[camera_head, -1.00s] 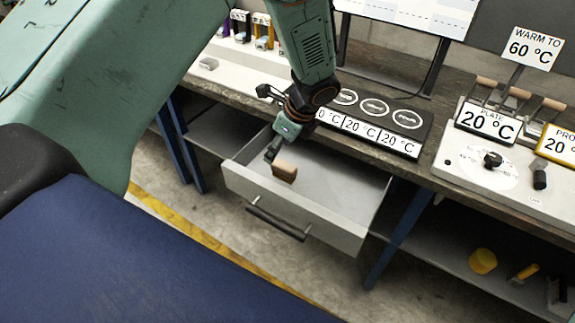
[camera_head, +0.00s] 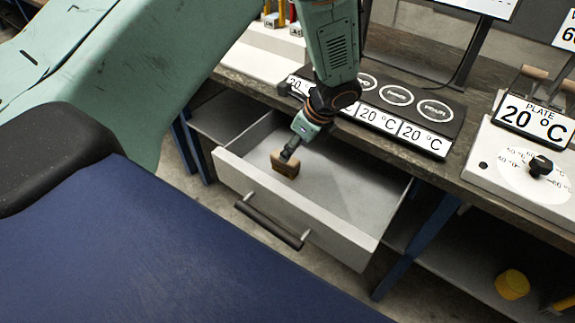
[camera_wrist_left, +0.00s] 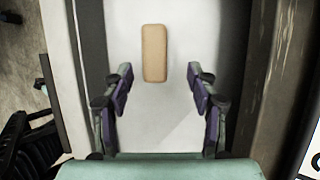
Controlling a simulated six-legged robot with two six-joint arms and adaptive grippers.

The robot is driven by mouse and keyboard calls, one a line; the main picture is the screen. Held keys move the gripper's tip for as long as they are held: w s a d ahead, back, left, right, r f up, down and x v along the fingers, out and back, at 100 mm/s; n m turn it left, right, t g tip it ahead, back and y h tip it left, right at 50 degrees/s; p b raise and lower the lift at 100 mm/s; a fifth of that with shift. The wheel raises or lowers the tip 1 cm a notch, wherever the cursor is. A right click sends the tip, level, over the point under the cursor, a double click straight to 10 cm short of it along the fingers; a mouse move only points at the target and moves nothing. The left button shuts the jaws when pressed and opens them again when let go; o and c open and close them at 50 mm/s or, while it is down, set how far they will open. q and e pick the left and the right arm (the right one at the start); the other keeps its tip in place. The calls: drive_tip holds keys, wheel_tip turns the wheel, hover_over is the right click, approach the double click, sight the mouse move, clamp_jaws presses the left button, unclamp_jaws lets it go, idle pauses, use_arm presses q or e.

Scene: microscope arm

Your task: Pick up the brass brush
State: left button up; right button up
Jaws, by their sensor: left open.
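The brush (camera_head: 285,165) shows as a small tan wooden block in the open drawer; its bristles are not clear. In the left wrist view the block (camera_wrist_left: 154,53) lies lengthwise on the pale drawer floor, just ahead of the fingertips and roughly in line with the gap between them. My left gripper (camera_wrist_left: 160,78) is open and empty, with one purple-padded finger on each side of that gap. In the head view my left gripper (camera_head: 290,150) hangs over the drawer, close above the block and partly overlapping it. My right gripper is not in view.
The drawer's front wall (camera_head: 290,215) and dark handle (camera_head: 268,222) face me. A black heater strip (camera_head: 400,105) with 20 °C labels stands on the bench above. A yellow object (camera_head: 512,284) sits on the lower shelf. The drawer's right part is empty.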

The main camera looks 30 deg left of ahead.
use_arm(q)
drive_tip(key=x, duration=0.4)
drive_tip(key=b+x, duration=0.1)
drive_tip(key=x, duration=0.1)
drive_tip(key=shift+s+a+f, duration=0.1)
drive_tip(key=shift+s, duration=0.15)
drive_tip(key=shift+a+f, duration=0.1)
drive_tip(key=shift+f, duration=0.2)
drive_tip(key=shift+s, duration=0.15)
drive_tip(key=shift+s+r, duration=0.1)
drive_tip(key=shift+s, duration=0.05)
drive_tip(key=shift+w+a+f, duration=0.1)
drive_tip(key=shift+w+f, duration=0.15)
drive_tip(key=shift+w, duration=0.05)
drive_tip(key=c, duration=0.3)
drive_tip(key=shift+s+r, duration=0.2)
drive_tip(key=c, duration=0.5)
drive_tip(key=shift+w+f, duration=0.1)
clamp_jaws()
